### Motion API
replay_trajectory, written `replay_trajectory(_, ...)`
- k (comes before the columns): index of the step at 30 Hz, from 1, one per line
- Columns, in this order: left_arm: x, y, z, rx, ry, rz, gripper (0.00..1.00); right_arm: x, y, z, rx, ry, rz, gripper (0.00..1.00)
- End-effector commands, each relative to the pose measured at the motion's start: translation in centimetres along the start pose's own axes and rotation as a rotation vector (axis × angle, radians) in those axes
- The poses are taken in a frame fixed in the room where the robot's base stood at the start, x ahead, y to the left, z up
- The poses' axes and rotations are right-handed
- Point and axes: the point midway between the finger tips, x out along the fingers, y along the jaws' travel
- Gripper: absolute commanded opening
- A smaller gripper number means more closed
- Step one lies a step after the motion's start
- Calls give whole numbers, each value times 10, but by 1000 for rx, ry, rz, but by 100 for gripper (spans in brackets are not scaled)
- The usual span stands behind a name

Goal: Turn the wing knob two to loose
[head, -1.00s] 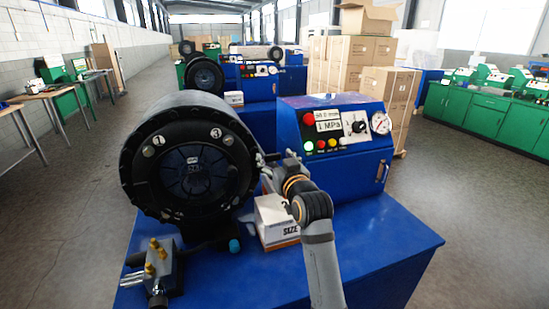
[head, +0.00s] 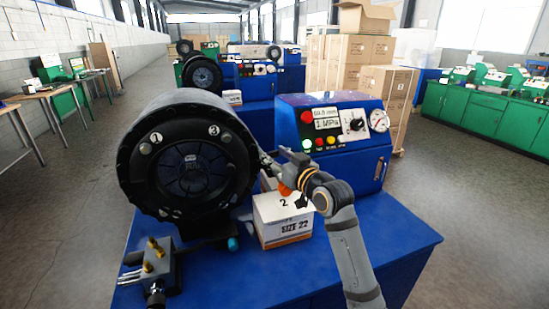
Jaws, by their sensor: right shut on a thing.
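My left gripper is not in view.
A blue control box (head: 291,125) with lights, a dial knob and a gauge stands behind my wrist. A white carton (head: 284,224) marked SIZE 22 is below it. A valve block with brass fittings (head: 154,265) sits at front left. The bench's front right is clear.

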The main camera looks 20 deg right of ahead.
Motion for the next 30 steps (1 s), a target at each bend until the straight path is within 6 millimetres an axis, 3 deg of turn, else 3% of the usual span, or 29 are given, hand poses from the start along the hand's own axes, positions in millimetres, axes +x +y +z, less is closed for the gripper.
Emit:
replay_trajectory(18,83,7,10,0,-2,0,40,5,16,4,-1,5,-578,15)
replay_trajectory(30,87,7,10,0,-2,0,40,10,19,-4,3,5,-920,15)
